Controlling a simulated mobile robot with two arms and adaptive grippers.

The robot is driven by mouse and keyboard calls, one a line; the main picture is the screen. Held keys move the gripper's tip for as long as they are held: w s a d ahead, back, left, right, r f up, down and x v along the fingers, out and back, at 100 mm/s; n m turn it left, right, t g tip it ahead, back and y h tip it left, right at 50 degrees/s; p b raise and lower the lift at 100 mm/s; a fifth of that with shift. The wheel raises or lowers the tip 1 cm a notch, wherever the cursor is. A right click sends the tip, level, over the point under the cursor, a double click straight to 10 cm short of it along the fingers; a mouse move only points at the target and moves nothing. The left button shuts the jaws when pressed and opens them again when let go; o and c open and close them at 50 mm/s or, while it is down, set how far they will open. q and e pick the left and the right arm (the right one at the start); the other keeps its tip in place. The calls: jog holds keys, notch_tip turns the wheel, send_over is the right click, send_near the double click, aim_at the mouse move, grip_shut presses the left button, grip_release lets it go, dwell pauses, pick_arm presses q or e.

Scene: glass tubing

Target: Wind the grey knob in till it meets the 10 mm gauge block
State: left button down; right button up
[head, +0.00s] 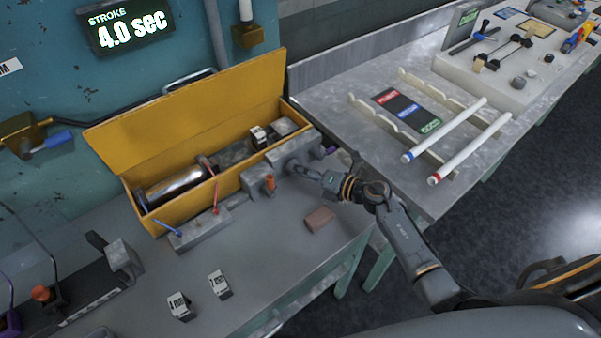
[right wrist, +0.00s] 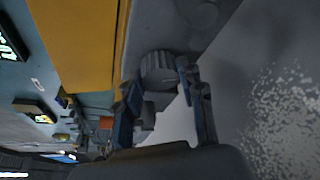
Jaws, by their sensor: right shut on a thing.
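The grey knob (right wrist: 158,68) is a ribbed cylinder between the fingertips of my right gripper (right wrist: 157,88) in the right wrist view. My right gripper is shut on it. In the head view the same gripper (head: 312,174) reaches in from the right to the grey fixture (head: 292,150) at the yellow box's right end, and I cannot pick out the knob there. A gauge block with a white label (head: 258,137) sits at the right part of the box; its figure is too small to read. The gap between it and the knob's screw cannot be judged. My left gripper is not in view.
Two labelled blocks, one reading 4 mm (head: 179,306) and one seemingly 7 mm (head: 219,285), stand on the bench front. A brown block (head: 319,219) lies below my right gripper. The yellow box (head: 192,120) has its lid open. A display (head: 126,24) reads 4.0 sec.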

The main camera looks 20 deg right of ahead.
jog(key=shift+f+m+y+b, duration=0.15)
jog(key=shift+m+y+b, duration=0.4)
jog(key=shift+m, duration=0.35)
jog(key=o, duration=1.2)
jog(key=v, duration=1.2)
jog(key=shift+s+f, duration=0.1)
jog(key=shift+f, duration=0.05)
jog(key=shift+d, duration=0.1)
